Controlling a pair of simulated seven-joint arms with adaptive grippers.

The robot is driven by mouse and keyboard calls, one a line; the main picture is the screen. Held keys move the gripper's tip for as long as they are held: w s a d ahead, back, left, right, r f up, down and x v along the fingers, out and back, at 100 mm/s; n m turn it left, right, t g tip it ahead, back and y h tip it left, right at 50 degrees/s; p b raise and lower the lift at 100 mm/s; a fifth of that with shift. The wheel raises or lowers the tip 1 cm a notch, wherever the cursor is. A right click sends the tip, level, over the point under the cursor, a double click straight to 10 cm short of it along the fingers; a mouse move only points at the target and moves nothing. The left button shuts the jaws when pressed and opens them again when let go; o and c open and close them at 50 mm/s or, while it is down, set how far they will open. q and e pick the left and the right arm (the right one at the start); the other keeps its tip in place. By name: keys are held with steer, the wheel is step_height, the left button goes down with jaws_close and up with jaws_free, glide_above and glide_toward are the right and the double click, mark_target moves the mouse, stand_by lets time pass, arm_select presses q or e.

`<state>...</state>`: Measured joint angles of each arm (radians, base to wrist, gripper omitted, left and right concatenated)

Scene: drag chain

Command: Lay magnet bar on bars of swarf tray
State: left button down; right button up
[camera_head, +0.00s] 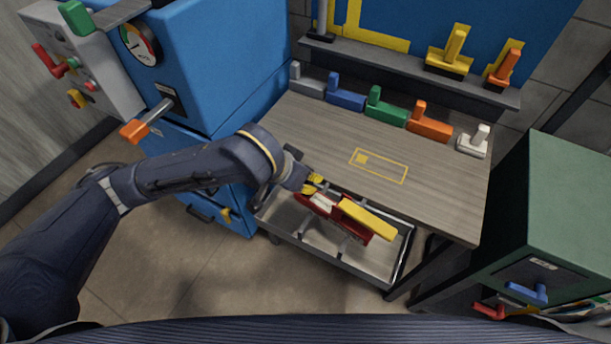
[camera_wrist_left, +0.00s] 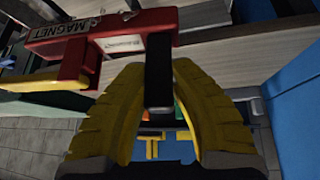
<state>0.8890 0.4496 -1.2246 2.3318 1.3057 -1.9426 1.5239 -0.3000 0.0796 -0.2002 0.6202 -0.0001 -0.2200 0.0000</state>
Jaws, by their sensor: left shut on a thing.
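The magnet bar (camera_head: 363,233) has a red body and a long yellow part (camera_head: 367,219). It lies slantwise over the swarf tray (camera_head: 348,268), a grey open tray with cross bars at the workbench's front edge. I cannot tell whether it touches the bars. In the left wrist view the red body (camera_wrist_left: 110,25) reads "MAGNET" and has a black handle piece (camera_wrist_left: 159,70). My left gripper (camera_head: 314,182) is at the magnet bar's left end; in the wrist view its yellow fingers (camera_wrist_left: 158,88) are shut around the black handle. My right gripper is not in view.
The wooden workbench (camera_head: 300,130) has a yellow outlined rectangle (camera_head: 379,166) and a back row of coloured blocks (camera_head: 387,107). A blue machine (camera_head: 225,60) stands at left, a green cabinet (camera_head: 560,210) at right. The bench top's middle is clear.

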arm_select(q)
steer(key=shift+f, duration=0.5)
steer(key=c, duration=1.2)
jaws_free()
steer(key=shift+o, duration=0.2)
steer(key=shift+r, duration=0.1)
